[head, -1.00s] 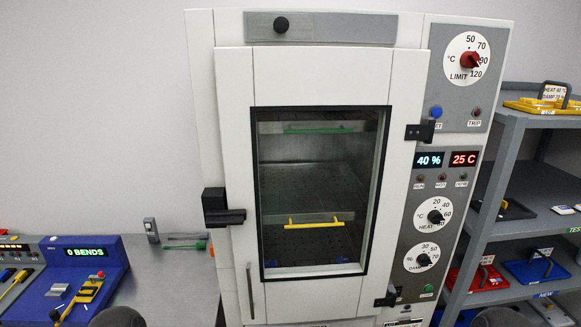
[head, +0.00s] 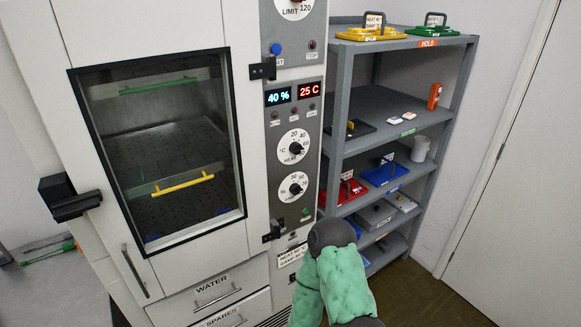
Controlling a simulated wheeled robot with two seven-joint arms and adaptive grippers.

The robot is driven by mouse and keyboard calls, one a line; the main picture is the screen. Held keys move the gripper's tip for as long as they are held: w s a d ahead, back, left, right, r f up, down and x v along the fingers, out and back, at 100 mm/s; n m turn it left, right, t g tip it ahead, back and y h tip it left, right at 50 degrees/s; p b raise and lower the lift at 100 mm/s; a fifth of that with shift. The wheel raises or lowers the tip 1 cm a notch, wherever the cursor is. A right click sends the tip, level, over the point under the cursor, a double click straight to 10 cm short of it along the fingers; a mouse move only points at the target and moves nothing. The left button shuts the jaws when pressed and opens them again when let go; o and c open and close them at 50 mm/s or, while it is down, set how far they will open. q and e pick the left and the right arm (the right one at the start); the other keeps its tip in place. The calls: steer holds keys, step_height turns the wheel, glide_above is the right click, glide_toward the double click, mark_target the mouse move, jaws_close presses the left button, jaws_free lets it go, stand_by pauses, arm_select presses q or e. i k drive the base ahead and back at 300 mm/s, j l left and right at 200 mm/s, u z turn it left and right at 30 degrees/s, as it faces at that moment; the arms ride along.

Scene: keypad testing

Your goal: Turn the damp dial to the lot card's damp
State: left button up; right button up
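The damp dial (head: 293,188) is a white round face with a black knob, low on the chamber's grey control panel in the head view. Its knob setting is too small to read surely. The heat dial (head: 294,148) sits just above it. A card on the yellow tray (head: 370,34) on the shelf top reads HEAT and DAMP, with its figures unclear. Another printed label (head: 291,255) is low on the chamber front, partly hidden. My green-sleeved arm rises at bottom centre, below the dials. Neither gripper shows.
The damp display (head: 278,96) reads 40 % and the red display (head: 309,90) reads 25 C. The chamber door (head: 160,150) is shut. A grey shelf rack (head: 430,115) with several coloured trays stands close on the right. Floor shows at lower right.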

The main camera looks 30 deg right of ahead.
mark_target(295, 189)
steer(key=k+z, duration=0.25)
steer(key=z, duration=0.2)
steer(key=k+l+z, duration=0.2)
steer(key=z, duration=0.2)
